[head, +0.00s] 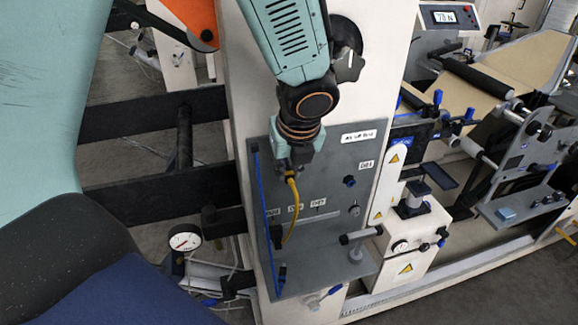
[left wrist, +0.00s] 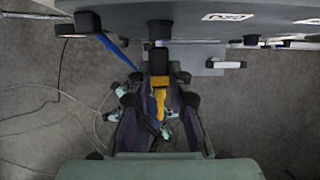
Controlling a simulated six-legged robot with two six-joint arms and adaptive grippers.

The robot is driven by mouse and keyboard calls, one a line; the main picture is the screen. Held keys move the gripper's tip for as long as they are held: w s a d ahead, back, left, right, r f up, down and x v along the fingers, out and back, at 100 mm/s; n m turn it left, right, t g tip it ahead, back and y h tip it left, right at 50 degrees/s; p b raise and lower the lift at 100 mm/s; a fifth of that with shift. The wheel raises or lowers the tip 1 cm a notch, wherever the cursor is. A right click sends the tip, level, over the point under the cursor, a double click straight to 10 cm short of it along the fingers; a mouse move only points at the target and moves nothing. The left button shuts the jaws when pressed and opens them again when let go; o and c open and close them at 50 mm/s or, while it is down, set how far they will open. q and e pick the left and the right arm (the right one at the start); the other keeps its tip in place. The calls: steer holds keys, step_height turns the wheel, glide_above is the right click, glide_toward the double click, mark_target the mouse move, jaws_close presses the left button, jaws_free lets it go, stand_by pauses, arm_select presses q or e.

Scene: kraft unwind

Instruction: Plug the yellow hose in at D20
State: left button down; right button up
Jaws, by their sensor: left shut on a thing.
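My left gripper (head: 294,160) is at the upper left of the grey panel (head: 335,225). It is shut on the end of the yellow hose (head: 292,210), which hangs down in a curve in front of the panel. In the left wrist view the yellow hose end (left wrist: 160,100) sits between the fingers of my left gripper (left wrist: 160,85). A dark fitting (left wrist: 159,58) lies ahead of it, close to the panel's edge; I cannot tell whether it is seated. A white label (left wrist: 228,17) is beside it, too small to read surely. My right gripper is out of view.
A blue hose (head: 262,215) runs down the panel's left edge. A dark blue port (head: 349,181) and a grey port (head: 355,211) are on the panel's right. A dial gauge (head: 185,238) stands at the left. White machine boxes (head: 410,240) stand right of the panel.

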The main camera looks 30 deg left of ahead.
arm_select(q)
steer(key=shift+a, duration=0.1)
steer(key=c, duration=1.2)
jaws_free()
steer(key=shift+w, duration=0.15)
steer(key=shift+r, duration=0.1)
steer(key=v, duration=0.7)
steer(key=shift+r, duration=0.25)
